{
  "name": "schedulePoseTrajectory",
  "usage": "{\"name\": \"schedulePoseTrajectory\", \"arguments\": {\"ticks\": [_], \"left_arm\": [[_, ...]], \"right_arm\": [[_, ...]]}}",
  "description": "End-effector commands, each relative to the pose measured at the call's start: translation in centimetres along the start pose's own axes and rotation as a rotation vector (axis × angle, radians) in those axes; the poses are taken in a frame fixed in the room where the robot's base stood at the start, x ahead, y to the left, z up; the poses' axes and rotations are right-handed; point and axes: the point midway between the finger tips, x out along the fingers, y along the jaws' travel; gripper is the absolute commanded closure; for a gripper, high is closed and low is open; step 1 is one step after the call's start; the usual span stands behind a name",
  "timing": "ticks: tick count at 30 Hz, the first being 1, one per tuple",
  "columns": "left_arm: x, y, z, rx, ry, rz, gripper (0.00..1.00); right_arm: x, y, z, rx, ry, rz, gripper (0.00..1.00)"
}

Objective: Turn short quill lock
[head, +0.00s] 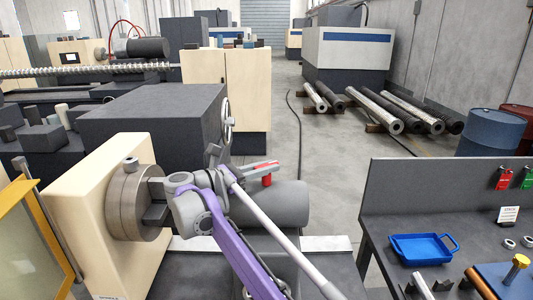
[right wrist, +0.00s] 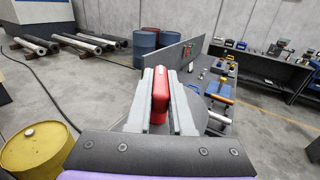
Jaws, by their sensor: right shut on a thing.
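The short quill lock, a small red handle (head: 267,181), stands above the grey rounded tailstock body (head: 285,203). My right gripper (head: 257,168) reaches it from the left in the head view, with my purple arm coming up from the bottom. In the right wrist view the red handle (right wrist: 160,97) sits upright between the two grey fingers of my right gripper (right wrist: 158,100), which are shut on it. My left gripper is not in view.
A round chuck (head: 136,202) on a cream headstock (head: 85,225) is left of my right wrist. A dark bench (head: 385,215) with a blue tray (head: 424,262) stands at the right. A blue barrel (head: 490,132) is behind it. The floor beyond the tailstock is open.

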Motion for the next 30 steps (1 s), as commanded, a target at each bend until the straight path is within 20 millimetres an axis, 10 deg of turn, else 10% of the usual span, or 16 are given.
{"name": "schedulePoseTrajectory", "arguments": {"ticks": [30], "left_arm": [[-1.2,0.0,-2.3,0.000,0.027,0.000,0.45]], "right_arm": [[0.1,0.0,0.2,0.001,-0.007,-0.277,1.00]]}}
